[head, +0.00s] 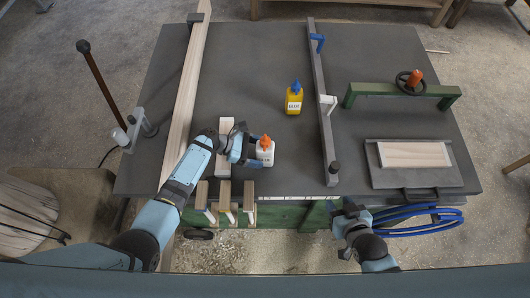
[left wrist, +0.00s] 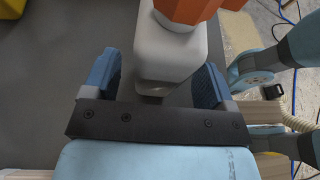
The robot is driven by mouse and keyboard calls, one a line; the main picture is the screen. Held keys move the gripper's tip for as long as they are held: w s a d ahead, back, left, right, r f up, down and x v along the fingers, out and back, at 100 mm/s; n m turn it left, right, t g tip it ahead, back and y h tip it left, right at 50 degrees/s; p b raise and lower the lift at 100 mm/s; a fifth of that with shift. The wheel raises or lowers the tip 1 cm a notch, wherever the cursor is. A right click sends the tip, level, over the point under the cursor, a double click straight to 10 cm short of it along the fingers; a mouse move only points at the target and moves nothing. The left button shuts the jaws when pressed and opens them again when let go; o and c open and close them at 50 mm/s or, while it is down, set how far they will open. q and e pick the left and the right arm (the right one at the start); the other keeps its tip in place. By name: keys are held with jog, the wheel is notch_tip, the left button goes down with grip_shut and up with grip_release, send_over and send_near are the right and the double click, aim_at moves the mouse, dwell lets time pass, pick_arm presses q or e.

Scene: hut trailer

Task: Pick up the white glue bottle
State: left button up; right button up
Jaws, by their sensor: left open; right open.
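The white glue bottle (head: 265,153) with an orange cap stands upright on the dark table, left of the middle in the head view. My left gripper (head: 253,150) is at the bottle from its left side. In the left wrist view the white bottle (left wrist: 167,55) lies between the two blue fingers of my left gripper (left wrist: 155,85), which are open with gaps beside it. The bottle's lower part is partly hidden by the gripper. My right gripper (head: 346,210) is open and empty off the table's front edge.
A yellow glue bottle (head: 294,98) stands behind and right of the white one. Wood pieces (head: 225,135) lie left of my left gripper. A grey rail fence (head: 322,100) crosses the table on the right. Bare tabletop (head: 250,65) lies toward the back.

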aim_at(264, 138)
pick_arm(q)
jog(key=shift+x, duration=1.15)
jog(key=c, duration=1.2)
notch_tip(264, 138, up, 10)
jog(key=shift+r, duration=0.1)
jog(key=shift+f, duration=4.45)
jog(key=shift+f, duration=0.1)
